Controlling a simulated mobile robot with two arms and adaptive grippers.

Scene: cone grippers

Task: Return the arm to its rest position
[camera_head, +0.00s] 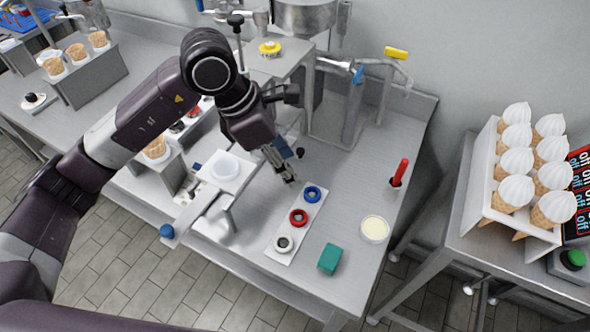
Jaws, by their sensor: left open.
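My left arm comes in from the left and reaches over the metal table (345,226). Its gripper (288,175) is open, with the fingers pointing down just above and behind the strip with coloured rings. Nothing shows between the fingers. The strip (289,231) is white and carries a blue ring (312,194), a red ring (298,217) and a dark-and-white ring (284,243). The fingertips are close to the blue ring; I cannot tell whether they touch anything. My right gripper is not in view.
A white-topped metal fixture (226,171) stands left of the strip. A teal block (329,259), a round cream-coloured dish (374,229) and a red handle (400,171) are on the right. A white rack (487,178) holds several cones at far right. A metal machine (338,110) stands behind.

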